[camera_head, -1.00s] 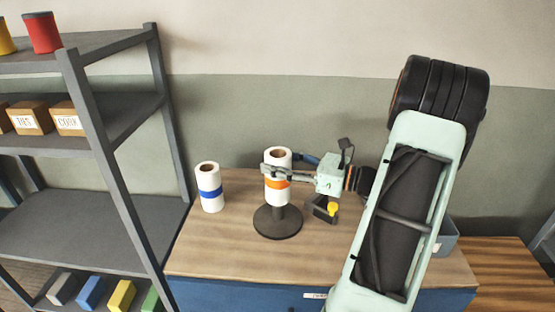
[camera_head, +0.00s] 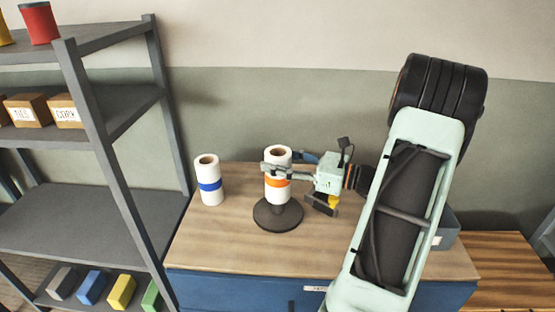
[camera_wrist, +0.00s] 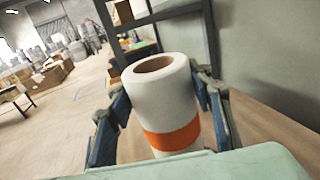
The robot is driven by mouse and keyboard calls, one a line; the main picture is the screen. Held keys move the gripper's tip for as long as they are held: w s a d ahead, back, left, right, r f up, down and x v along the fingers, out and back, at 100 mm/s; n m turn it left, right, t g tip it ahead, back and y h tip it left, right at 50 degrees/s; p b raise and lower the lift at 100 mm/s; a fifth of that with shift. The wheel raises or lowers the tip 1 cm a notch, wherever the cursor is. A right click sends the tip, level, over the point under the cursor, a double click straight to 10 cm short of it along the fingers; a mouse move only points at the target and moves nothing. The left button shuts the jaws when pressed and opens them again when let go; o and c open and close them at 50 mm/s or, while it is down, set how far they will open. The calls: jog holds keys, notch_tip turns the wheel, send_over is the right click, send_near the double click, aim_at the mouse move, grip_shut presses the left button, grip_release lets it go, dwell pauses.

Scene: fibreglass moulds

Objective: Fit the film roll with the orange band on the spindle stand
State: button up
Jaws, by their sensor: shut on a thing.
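The film roll with the orange band (camera_head: 277,160) is white, with a brown core, and is upright. My gripper (camera_head: 277,172) is shut on it, a finger on either side; the wrist view also shows the roll (camera_wrist: 165,100) between the fingers. The spindle stand (camera_head: 278,217) has a dark round base on the wooden bench top. Whether the spindle is inside the core is hidden; no tip shows in the core opening.
A white roll with a blue band (camera_head: 210,186) stands to the left on the bench (camera_head: 225,245). A grey shelf unit (camera_head: 95,130) with boxes and cans is at the left. A grey-blue bin (camera_head: 447,232) is at the right, behind my arm. The front of the bench is clear.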

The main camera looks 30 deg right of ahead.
aim_at(287, 184)
jog(key=shift+f+b, duration=0.65)
jog(key=shift+f, duration=0.6)
jog(key=shift+s+a+f+b, duration=0.2)
jog(key=shift+f+b, duration=0.15)
jog(key=shift+f, duration=0.2)
jog(key=shift+s+a+f+b, duration=0.15)
jog(key=shift+f+b, duration=0.25)
jog(key=shift+f, duration=0.2)
jog(key=shift+s+a+f+b, duration=0.1)
jog(key=shift+s+f+b, duration=0.1)
jog(key=shift+f+b, duration=0.25)
jog(key=shift+f, duration=0.1)
jog(key=o, duration=1.6)
jog(key=shift+f, duration=0.1)
jog(key=shift+n, duration=0.4)
jog(key=s+d+r, duration=0.1)
jog(key=s+d, duration=0.1)
jog(key=s, duration=0.1)
jog(key=s+d+r, duration=0.1)
jog(key=s+d, duration=0.2)
jog(key=s+d+r, duration=0.1)
jog(key=s+d, duration=0.1)
jog(key=s, duration=0.1)
jog(key=shift+s+d+r+p, duration=0.1)
jog(key=shift+d+r+p, duration=0.1)
jog(key=shift+r+p, duration=0.1)
